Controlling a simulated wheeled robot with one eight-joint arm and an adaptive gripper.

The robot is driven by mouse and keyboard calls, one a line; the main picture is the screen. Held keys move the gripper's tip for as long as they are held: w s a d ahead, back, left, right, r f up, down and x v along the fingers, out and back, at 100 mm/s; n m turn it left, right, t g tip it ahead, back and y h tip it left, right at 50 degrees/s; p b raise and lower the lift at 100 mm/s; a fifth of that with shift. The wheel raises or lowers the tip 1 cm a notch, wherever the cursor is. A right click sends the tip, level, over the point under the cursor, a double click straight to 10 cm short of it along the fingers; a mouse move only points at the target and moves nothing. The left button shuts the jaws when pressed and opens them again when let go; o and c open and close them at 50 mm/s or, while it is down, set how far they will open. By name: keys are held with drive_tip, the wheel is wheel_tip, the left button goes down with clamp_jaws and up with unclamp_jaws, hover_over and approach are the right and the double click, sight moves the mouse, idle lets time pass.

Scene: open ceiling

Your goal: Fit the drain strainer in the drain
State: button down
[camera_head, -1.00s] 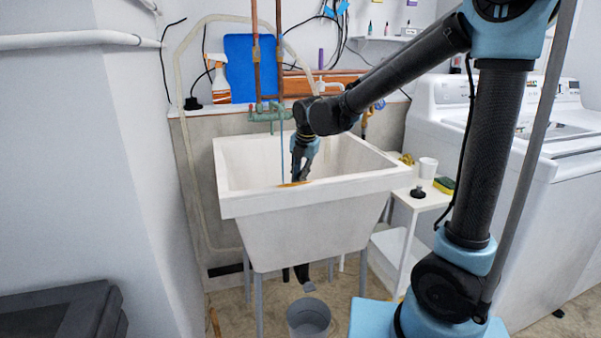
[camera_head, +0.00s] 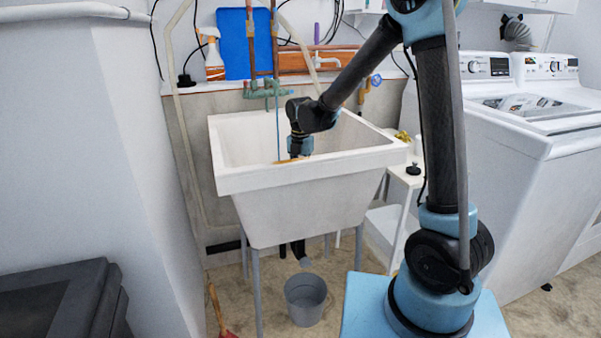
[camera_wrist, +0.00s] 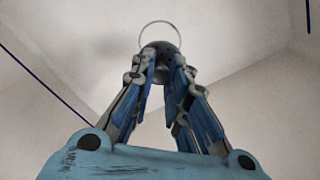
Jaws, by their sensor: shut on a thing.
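The white utility sink (camera_head: 300,185) stands against the back wall. My gripper (camera_wrist: 160,72) reaches down inside the basin; in the head view the front rim hides its fingertips. In the wrist view its fingers are closed on a small grey rounded piece, the drain strainer (camera_wrist: 161,50).
A brownish strip (camera_head: 284,161) lies at the front rim. A blue pole or cord (camera_head: 278,120) runs down into the basin. A grey bucket (camera_head: 306,298) stands below. A small white table (camera_head: 398,190) with a black stopper (camera_head: 413,170) and washers (camera_head: 530,150) are at right.

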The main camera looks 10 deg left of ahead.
drive_tip(key=shift+f, duration=4.3)
drive_tip(key=shift+f, duration=0.7)
drive_tip(key=c, duration=1.5)
unclamp_jaws()
drive_tip(key=shift+r, duration=0.1)
